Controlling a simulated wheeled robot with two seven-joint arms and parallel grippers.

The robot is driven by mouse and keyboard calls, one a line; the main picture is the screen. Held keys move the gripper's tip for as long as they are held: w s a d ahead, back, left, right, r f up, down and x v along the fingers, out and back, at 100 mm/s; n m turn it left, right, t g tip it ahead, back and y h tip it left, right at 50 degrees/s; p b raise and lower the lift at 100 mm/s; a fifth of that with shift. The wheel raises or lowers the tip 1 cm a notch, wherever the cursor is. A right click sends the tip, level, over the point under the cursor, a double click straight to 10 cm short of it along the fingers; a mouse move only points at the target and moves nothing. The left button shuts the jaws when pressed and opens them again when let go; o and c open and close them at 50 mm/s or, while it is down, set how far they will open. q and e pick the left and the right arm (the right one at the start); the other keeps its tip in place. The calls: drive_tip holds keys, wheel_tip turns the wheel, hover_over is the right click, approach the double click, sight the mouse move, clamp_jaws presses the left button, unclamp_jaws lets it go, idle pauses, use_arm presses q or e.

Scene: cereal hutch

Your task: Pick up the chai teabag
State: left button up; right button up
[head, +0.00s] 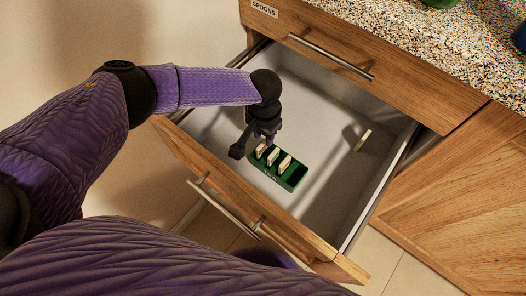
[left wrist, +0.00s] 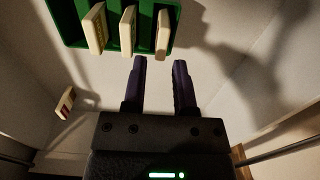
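A green box (head: 297,180) sits on the floor of the open drawer, with three cream teabag packets (head: 273,157) standing in its slots. The box also shows at the top of the left wrist view (left wrist: 68,22), with the packets (left wrist: 128,30) in a row. A loose cream packet (head: 363,140) stands apart, farther right in the drawer; it shows at the left of the wrist view (left wrist: 66,101). No label is readable, so I cannot tell which is chai. My left gripper (left wrist: 160,62) is open and empty beside the box, its fingertips pointing toward the right-hand packet. My right gripper is out of view.
The drawer's wooden front (head: 225,190) and side walls surround the box. A closed drawer marked SPOONS (head: 330,40) is above, under a speckled countertop (head: 440,45). The drawer floor between the box and the loose packet is clear.

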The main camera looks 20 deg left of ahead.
sight(261, 146)
use_arm(q)
drive_tip(key=f, duration=0.1)
drive_tip(key=f+b, duration=0.2)
drive_tip(key=f, duration=0.1)
drive_tip(key=shift+s+a+f, duration=0.1)
drive_tip(key=shift+s+a, duration=0.1)
drive_tip(key=shift+s, duration=0.15)
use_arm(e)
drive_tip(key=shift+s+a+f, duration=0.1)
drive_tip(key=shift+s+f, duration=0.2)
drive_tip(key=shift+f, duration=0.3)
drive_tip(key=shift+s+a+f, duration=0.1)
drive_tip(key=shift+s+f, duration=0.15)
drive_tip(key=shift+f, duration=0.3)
use_arm(q)
clamp_jaws()
